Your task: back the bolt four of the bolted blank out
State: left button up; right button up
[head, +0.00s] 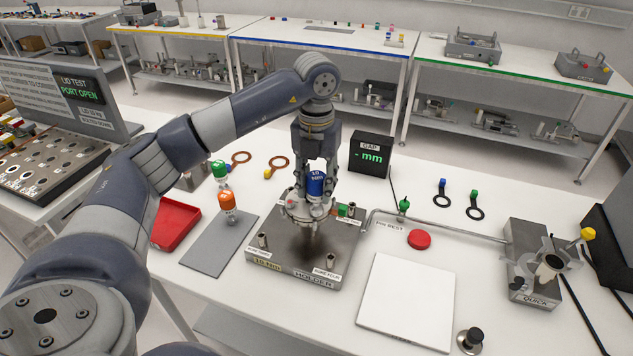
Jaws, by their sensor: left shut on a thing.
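My left gripper (316,168) points straight down over the metal holder block (290,273) and is shut on a blue cylindrical tool (316,184) with white lettering. The tool stands upright over the round metal flange of the bolted blank (295,212), which sits on the holder. The tool and fingers cover part of the flange, so I cannot tell which bolt is bolt four, or whether the tool's tip touches a bolt. A dark patch lies on the holder below the flange. My right gripper is not in view.
An orange-topped tool (227,201) and a green-topped one (218,169) stand left, near a grey mat (215,250) and red tray (174,222). A gap display (370,155) stands behind. A metal tube runs right to the quick block (530,250). A white plate (407,300) lies front right.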

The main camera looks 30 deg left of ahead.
pick_arm(q)
jog(key=n, duration=0.5)
jog(key=shift+p, duration=0.35)
jog(key=n, duration=0.3)
jog(key=shift+r+p, duration=0.15)
jog(key=shift+p, duration=0.25)
jog(key=shift+n, duration=0.8)
jog(key=shift+r+p, duration=0.9)
jog(key=shift+r, duration=0.25)
jog(key=shift+r, duration=0.1)
jog(key=shift+r+p, duration=1.7)
jog(key=shift+r, duration=0.5)
